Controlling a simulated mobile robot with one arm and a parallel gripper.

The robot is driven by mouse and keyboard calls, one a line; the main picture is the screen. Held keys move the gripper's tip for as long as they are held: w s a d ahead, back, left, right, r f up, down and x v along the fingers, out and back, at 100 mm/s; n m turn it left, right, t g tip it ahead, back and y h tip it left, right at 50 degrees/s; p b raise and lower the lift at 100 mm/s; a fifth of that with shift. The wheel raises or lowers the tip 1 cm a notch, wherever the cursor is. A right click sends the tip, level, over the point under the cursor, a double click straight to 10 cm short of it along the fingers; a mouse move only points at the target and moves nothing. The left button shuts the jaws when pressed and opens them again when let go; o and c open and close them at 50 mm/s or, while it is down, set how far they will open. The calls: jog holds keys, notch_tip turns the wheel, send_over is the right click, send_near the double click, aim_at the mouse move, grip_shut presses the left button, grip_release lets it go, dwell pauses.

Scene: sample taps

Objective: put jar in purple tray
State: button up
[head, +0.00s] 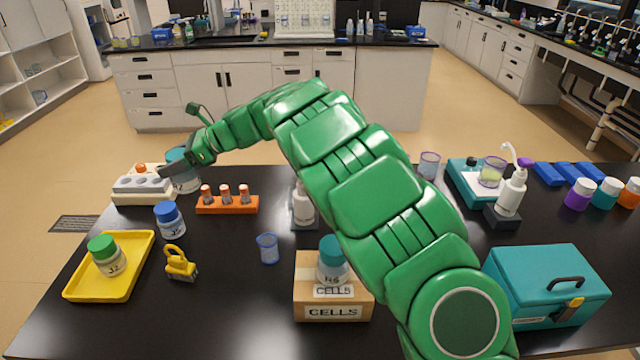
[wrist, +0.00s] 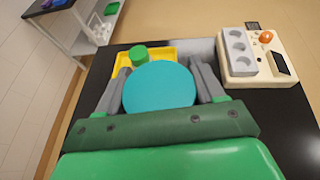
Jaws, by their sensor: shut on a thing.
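My gripper (head: 190,160) is at the far left of the black bench. It is shut on a jar with a teal lid (head: 184,182); the lid fills the space between the fingers in the wrist view (wrist: 158,88). I cannot tell whether the jar touches the bench. I see no purple tray. A yellow tray (head: 78,290) at the front left holds a green-lidded jar (head: 108,257). A blue-lidded jar (head: 170,222) stands on the bench, and another teal-lidded jar (head: 332,262) stands at the cardboard box.
A white device (head: 140,185) is beside the held jar. A teal case (head: 545,285) is at right.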

jog(key=shift+g, duration=0.3)
jog(key=w+d, duration=0.4)
jog(key=w, duration=0.1)
jog(key=w+d, duration=0.2)
jog(key=shift+w+d, duration=0.2)
jog(key=shift+w, duration=0.2)
jog(key=w+d+f+m+t, duration=0.1)
jog(key=w+d+f, duration=0.1)
jog(key=w+d, duration=0.45)
jog(key=w+d+f+t, duration=0.1)
jog(key=w+d+f, duration=0.25)
jog(key=d, duration=0.65)
jog(key=w+d+f+m, duration=0.1)
jog(key=w+d+f, duration=0.1)
jog(key=w+d, duration=0.45)
jog(key=shift+s+d+f, duration=0.25)
jog(key=shift+d+f, duration=0.5)
jog(key=shift+f, duration=0.95)
jog(key=shift+s+d+f, duration=0.25)
jog(key=shift+d+f, duration=0.55)
jog(key=shift+f, duration=0.85)
jog(key=shift+s+d+f, duration=0.25)
jog(key=shift+d+f, duration=0.5)
jog(key=shift+f, duration=0.95)
jog(key=shift+f, duration=0.15)
jog(key=o, duration=1.4)
